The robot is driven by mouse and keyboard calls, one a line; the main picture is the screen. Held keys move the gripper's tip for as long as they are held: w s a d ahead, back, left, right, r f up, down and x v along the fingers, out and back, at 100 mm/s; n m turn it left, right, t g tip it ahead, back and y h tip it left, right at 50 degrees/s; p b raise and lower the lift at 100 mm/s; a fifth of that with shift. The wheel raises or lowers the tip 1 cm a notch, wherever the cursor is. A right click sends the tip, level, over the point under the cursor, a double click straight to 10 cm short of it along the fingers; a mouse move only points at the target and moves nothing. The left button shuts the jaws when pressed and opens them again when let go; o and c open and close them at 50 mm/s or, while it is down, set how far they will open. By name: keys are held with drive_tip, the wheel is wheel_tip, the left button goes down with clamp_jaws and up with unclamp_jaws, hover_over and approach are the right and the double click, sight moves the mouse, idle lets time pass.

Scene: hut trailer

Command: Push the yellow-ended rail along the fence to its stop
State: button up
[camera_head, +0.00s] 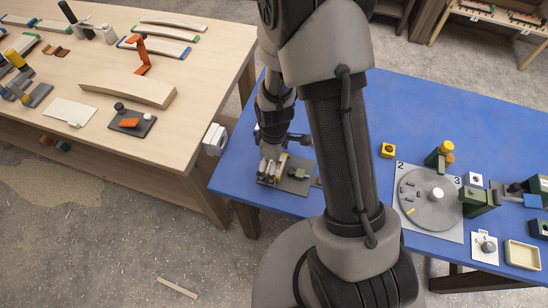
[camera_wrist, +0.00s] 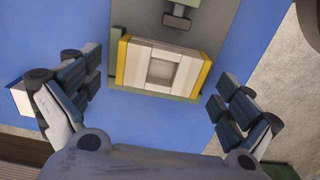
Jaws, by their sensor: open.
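The yellow-ended rail (camera_wrist: 203,76) appears in the wrist view as part of a pale block of several pieces with a yellow strip at each side. I cannot tell where one piece ends and another begins. The block sits on a grey plate (camera_wrist: 222,35), against a low grey-green fence (camera_wrist: 150,93) along its near side. My gripper (camera_wrist: 158,84) is open, one finger on each side of the block and apart from it. In the head view my gripper (camera_head: 272,152) is low over the same fixture (camera_head: 296,186), partly hiding the block.
A green clamp-like part (camera_wrist: 180,14) stands on the plate beyond the block. A wooden bench (camera_head: 200,75) stands at left.

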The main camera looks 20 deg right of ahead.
drive_tip(key=shift+c, duration=0.3)
drive_tip(key=c, duration=1.1)
drive_tip(key=o, duration=1.2)
drive_tip(key=shift+c, duration=0.2)
wheel_tip(320, 180, up, 12)
